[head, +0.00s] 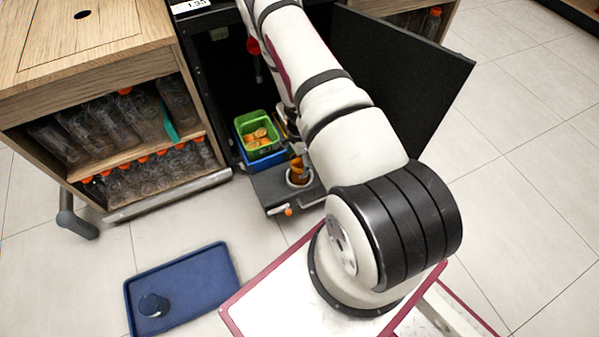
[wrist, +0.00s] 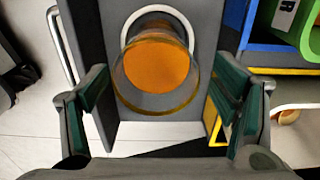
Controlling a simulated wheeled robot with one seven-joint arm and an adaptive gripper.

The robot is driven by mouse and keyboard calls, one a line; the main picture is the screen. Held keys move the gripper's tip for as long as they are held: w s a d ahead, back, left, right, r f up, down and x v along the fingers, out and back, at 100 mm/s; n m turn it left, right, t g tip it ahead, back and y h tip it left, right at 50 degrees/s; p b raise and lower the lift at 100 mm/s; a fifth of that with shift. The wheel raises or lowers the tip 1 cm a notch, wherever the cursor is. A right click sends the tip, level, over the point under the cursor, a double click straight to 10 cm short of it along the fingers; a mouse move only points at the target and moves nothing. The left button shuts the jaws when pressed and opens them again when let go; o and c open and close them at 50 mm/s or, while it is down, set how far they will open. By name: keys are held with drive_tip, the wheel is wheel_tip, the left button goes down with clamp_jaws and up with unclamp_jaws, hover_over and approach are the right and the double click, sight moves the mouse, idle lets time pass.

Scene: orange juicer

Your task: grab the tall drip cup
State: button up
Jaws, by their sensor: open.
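The tall drip cup (wrist: 157,100) is see-through with orange juice inside. In the wrist view I look down into its round mouth. In the head view the cup (head: 298,168) stands in a white ring on the dark pull-out shelf (head: 270,188) of the juicer cabinet. My gripper (wrist: 160,90) is open, with one green-padded finger left of the cup and one right of it, a gap showing on both sides. How far down the fingers reach along the cup I cannot tell. My arm hides most of the gripper in the head view.
A green bin (head: 257,128) with orange pieces sits in a blue bin (head: 262,160) left of the cup. The open black door (head: 410,75) stands to the right. Bottle shelves (head: 150,165) are at left. A blue tray (head: 195,285) with a dark round object lies front left.

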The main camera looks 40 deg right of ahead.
sight(300, 166)
wheel_tip(300, 166, down, 4)
drive_tip(key=shift+s+f+b, duration=0.1)
drive_tip(key=shift+s+b, duration=0.05)
drive_tip(key=shift+b, duration=0.65)
drive_tip(key=shift+c, duration=0.2)
drive_tip(key=c, duration=1.6)
